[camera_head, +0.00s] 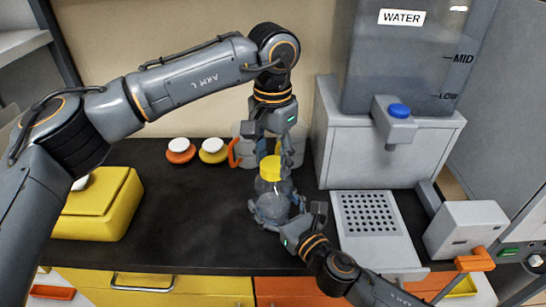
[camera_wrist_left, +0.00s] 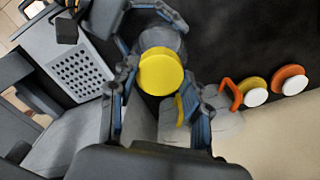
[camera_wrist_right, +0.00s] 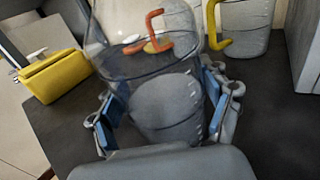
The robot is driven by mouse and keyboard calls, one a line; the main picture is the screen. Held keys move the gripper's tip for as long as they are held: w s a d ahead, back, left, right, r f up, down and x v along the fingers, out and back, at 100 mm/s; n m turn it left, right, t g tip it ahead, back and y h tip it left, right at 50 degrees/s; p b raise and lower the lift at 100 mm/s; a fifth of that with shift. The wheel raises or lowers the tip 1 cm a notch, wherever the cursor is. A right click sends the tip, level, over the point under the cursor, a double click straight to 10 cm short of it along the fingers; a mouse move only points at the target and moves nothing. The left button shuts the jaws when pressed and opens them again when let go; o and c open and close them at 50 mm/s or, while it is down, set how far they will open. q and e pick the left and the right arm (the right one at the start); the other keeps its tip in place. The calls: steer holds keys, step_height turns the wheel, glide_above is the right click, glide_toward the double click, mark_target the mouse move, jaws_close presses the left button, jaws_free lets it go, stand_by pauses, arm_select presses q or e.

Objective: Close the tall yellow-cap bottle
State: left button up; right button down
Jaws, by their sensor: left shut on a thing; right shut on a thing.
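The tall bottle (camera_head: 272,198) stands upright on the black counter, clear-walled, with its yellow cap (camera_head: 270,168) on top. My left gripper (camera_head: 273,155) points down from above, shut on the yellow cap; in the left wrist view the cap (camera_wrist_left: 165,72) shows between its fingers. My right gripper (camera_head: 276,214) comes in low from the front right, shut around the bottle's body. In the right wrist view the clear body (camera_wrist_right: 165,100) sits between the blue finger pads. The joint between cap and neck is hidden, so I cannot tell how tightly the cap sits.
Clear jugs with an orange handle (camera_wrist_right: 155,35) and a yellow handle (camera_wrist_right: 213,25) stand behind. Orange (camera_head: 180,151) and yellow (camera_head: 213,151) lids lie back left. A yellow box (camera_head: 100,205) is left; the water dispenser (camera_head: 385,150) and perforated tray (camera_head: 345,240) are right.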

arm_select(q)
steer(key=shift+m, duration=0.7)
steer(key=o, duration=0.8)
steer(key=shift+r, duration=0.1)
steer(key=shift+r, duration=2.2)
